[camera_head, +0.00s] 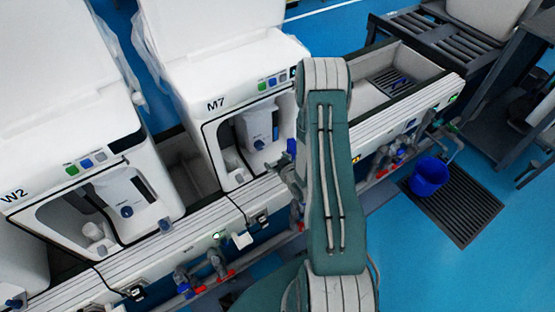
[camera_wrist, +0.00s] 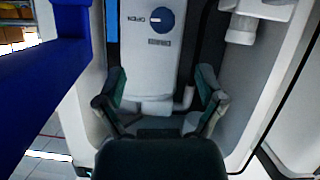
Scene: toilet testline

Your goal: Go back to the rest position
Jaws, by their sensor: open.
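My gripper (camera_wrist: 162,76) is open in the wrist view, with its two dark green and grey fingers apart and nothing visible between them. Beyond the fingers is a white unit with a round blue knob (camera_wrist: 162,20) marked OPEN. In the head view my green arm reaches forward beside the white machine M7 (camera_head: 228,90). M7's open bay holds a white container with a blue knob (camera_head: 259,144).
White machine W2 (camera_head: 75,160) stands left of M7. A white ribbed rail (camera_head: 150,235) with valves runs along the front. A blue bucket (camera_head: 429,176) stands on a dark floor grate (camera_head: 468,210) at right. A large blue part (camera_wrist: 45,95) is close at left in the wrist view. Blue floor is clear lower right.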

